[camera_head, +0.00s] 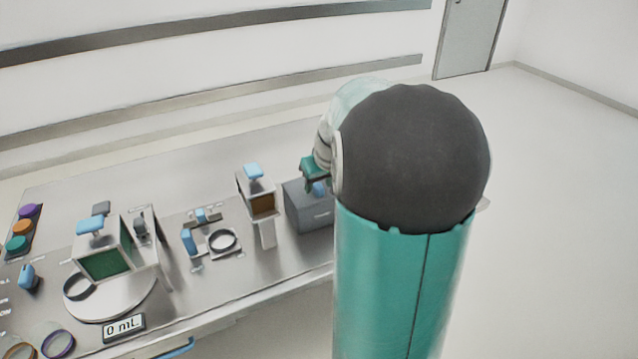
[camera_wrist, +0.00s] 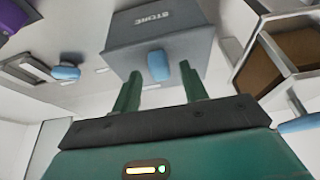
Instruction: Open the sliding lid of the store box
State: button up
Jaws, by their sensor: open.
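The grey store box (camera_head: 312,215) stands at the right part of the bench in the head view, partly hidden by my arm. In the wrist view the store box (camera_wrist: 160,30) appears upside down, with its label readable on the front. A blue handle (camera_wrist: 158,66) shows on the lid side of the box, between and just beyond my fingertips. My gripper (camera_wrist: 160,85) is open, its two green fingers apart on either side of the handle; I see no contact. In the head view my gripper (camera_head: 314,174) is over the box top, and the lid is mostly hidden.
A box with a brown window and blue top (camera_head: 257,195) stands close left of the store box. Floor at right is clear.

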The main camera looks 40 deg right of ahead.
jog(key=shift+w+f, duration=0.1)
jog(key=shift+f, duration=0.2)
grip_shut()
jog(key=w+d, duration=0.2)
jog(key=w, duration=0.7)
jog(key=shift+w+d, duration=0.2)
jog(key=shift+d, duration=0.2)
grip_release()
jog(key=shift+r, duration=0.15)
